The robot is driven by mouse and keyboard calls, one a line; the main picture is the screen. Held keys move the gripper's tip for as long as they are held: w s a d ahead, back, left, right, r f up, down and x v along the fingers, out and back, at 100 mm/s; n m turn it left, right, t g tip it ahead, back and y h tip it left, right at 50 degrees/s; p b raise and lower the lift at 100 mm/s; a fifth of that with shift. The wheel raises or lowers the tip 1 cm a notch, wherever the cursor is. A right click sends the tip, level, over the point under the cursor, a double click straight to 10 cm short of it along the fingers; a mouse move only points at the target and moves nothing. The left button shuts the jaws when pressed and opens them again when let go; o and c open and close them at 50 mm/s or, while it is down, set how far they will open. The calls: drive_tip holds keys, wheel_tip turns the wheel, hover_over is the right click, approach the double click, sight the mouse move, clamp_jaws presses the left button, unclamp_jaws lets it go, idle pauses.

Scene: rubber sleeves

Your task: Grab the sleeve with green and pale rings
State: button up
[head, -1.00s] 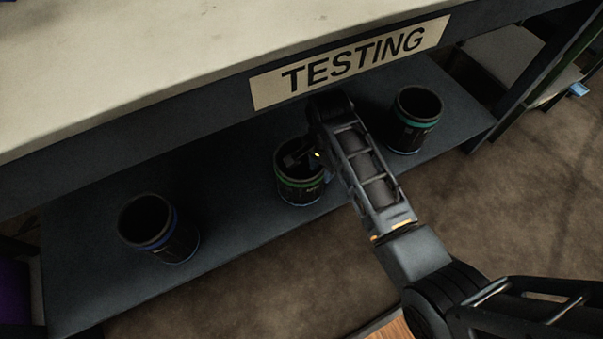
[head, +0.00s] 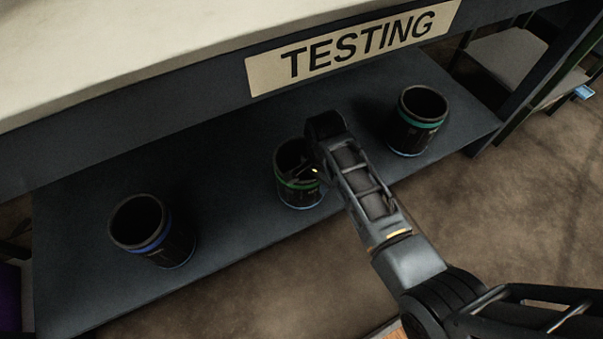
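Three dark sleeves stand upright on the lower shelf in the head view. The middle sleeve (head: 297,186) has a green ring near its top and a pale ring at its base. The right sleeve (head: 416,121) has a teal-green ring and a pale blue ring at its base. The left sleeve (head: 152,232) has a blue ring. My gripper (head: 308,168) is at the upper right rim of the middle sleeve, pointing down toward its mouth. My wrist hides part of the gripper and of that sleeve's right side. The fingers are too dark to tell whether they grip the rim.
The dark lower shelf (head: 232,217) has free room between the sleeves. The bench top above carries a TESTING sign (head: 350,47) on its front edge, close over my wrist. Brown floor (head: 500,220) lies in front.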

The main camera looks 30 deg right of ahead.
clamp_jaws()
idle(1.1)
